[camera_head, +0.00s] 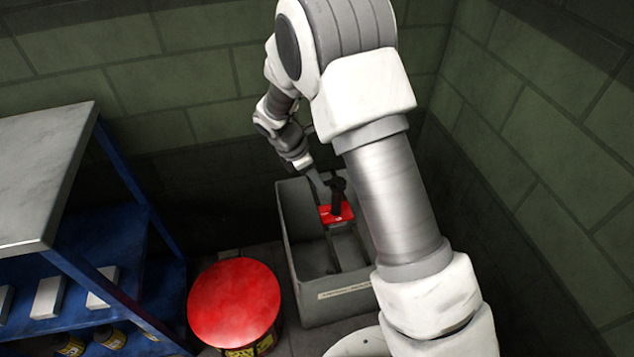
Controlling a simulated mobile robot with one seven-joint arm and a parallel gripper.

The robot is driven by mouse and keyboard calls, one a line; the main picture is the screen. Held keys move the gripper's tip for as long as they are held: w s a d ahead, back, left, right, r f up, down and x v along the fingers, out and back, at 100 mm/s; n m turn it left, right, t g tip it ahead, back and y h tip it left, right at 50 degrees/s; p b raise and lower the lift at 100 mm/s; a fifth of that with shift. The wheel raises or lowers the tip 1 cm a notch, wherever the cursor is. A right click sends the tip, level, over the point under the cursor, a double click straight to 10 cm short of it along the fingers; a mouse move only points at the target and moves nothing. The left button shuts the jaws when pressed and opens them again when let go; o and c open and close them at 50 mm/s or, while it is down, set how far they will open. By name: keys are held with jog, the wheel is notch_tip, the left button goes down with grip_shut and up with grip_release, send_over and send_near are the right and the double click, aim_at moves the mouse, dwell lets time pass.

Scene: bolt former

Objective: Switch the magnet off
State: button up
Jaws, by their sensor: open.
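The magnet is a red block (338,213) with a black upright handle or lever (337,187) on top. It sits inside a grey open bin (308,279), near the middle of it. My gripper (322,184) reaches over the bin's far left side, with its fingers close to the black handle. The gripper is open. I cannot tell whether a finger touches the handle. My arm covers the bin's right side, and the setting of the handle is too small to read.
A red-lidded drum (235,303) stands just left of the bin. A blue shelf unit with a grey top (38,172) holds white blocks (48,298) and several yellow-labelled cans (110,338) at the left. Block walls (540,150) close in behind and at the right.

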jog(key=shift+d+f, duration=0.15)
jog(key=shift+f, duration=0.15)
grip_shut()
jog(key=shift+w+r+m+p, duration=0.2)
jog(key=shift+m+p, duration=0.1)
jog(key=shift+p, duration=0.45)
jog(key=shift+w+f+m+g+p, duration=0.2)
jog(key=shift+w+m+g+p, duration=0.1)
jog(key=shift+m+p, duration=0.2)
